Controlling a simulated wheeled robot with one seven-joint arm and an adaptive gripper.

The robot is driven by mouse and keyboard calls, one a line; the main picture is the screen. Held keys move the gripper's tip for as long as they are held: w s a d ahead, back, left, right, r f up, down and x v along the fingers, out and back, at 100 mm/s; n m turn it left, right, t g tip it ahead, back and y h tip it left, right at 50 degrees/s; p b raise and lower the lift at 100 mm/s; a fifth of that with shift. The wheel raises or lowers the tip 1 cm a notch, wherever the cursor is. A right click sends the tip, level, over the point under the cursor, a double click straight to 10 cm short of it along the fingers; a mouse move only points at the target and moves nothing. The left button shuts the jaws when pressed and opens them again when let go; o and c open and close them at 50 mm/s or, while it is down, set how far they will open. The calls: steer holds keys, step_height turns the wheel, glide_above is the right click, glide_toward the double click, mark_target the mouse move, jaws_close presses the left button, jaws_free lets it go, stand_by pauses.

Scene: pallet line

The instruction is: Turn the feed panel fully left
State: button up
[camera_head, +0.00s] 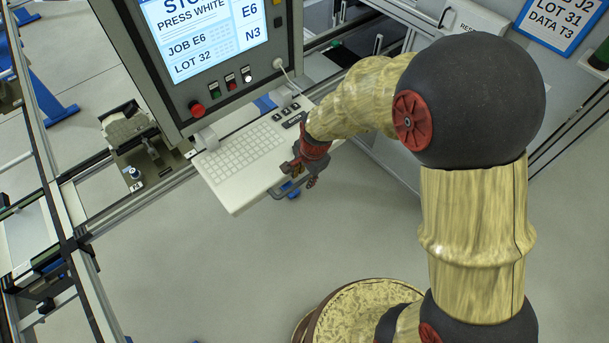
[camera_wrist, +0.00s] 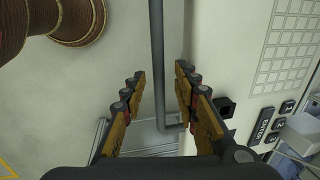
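A grey operator panel (camera_head: 183,88) with a lit screen stands at upper left in the head view, its screen reading PRESS WHITE, JOB E6, LOT 32. No label naming it the feed panel is readable. A pale keyboard shelf (camera_head: 225,180) juts out below it. My gripper (camera_head: 297,178) is at the shelf's right end. In the wrist view my gripper (camera_wrist: 160,80) is open, its two fingers on either side of a grey bar handle (camera_wrist: 157,50). The handle runs along the edge of the shelf (camera_wrist: 235,60). Contact between fingers and bar cannot be told.
Metal frame rails (camera_head: 75,240) run along the left. A grey cabinet (camera_head: 470,20) with a blue-edged sign (camera_head: 560,20) stands at upper right. The floor (camera_head: 230,270) in front of the shelf is clear.

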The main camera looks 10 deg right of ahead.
steer(key=shift+c, duration=0.8)
jaws_close()
